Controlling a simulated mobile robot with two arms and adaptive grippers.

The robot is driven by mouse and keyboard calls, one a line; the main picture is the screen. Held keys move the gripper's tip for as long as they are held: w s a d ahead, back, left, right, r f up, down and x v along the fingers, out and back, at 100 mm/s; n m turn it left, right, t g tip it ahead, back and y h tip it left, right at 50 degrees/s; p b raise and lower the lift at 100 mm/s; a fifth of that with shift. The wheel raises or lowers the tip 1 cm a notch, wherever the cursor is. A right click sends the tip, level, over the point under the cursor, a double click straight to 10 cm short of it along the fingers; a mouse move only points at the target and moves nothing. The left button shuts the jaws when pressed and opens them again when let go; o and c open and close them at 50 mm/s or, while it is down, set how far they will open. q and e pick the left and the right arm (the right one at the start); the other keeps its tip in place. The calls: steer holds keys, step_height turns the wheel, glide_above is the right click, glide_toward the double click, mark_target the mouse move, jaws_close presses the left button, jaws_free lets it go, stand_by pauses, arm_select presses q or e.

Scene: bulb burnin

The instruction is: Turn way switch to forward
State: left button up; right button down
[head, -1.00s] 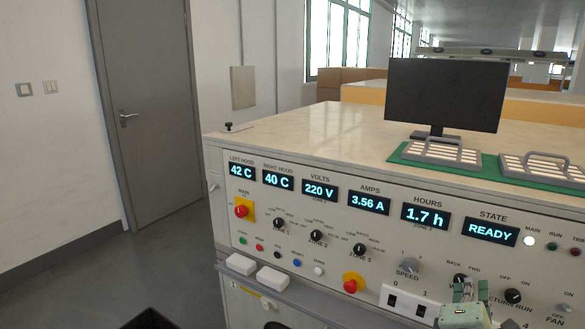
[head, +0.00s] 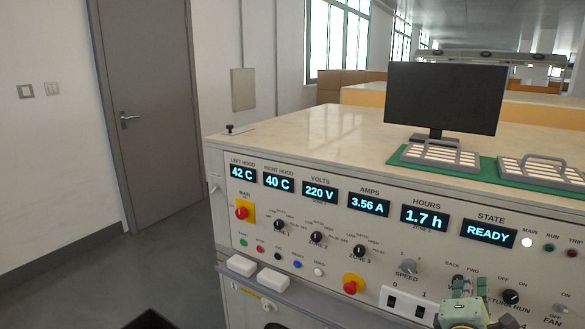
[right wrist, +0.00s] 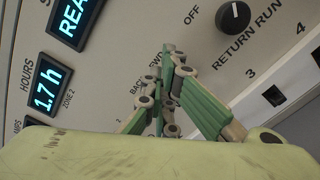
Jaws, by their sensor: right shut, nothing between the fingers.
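The way switch (head: 457,279) is a dark knob under the BACK and FWD labels on the sloped front panel. In the head view my right gripper (head: 467,280) covers most of it, so I cannot read which way it points. In the right wrist view my right gripper (right wrist: 170,62) has its green fingers shut, with nothing between them. Its tips are at the BACK and FWD labels and hide the knob there. I cannot tell whether they touch it. My left gripper is not in view.
The RETURN RUN knob (head: 511,297) is just right of my gripper. The state display (head: 489,233) reads READY. A monitor (head: 446,97) and bulb trays (head: 440,156) stand on top.

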steer(key=shift+w+r, duration=0.1)
steer(key=shift+r, duration=0.25)
steer(key=shift+d+f, duration=0.15)
steer(key=shift+f, duration=0.05)
steer(key=f, duration=0.2)
steer(key=shift+d+f+p, duration=0.35)
steer(key=shift+d+p, duration=0.05)
steer(key=shift+f, duration=0.2)
stand_by(0.5)
steer(key=shift+s+d, duration=0.15)
steer(key=shift+s, duration=0.1)
steer(key=shift+p, duration=0.3)
steer(key=shift+p+v, duration=0.35)
steer(key=shift+v, duration=2.65)
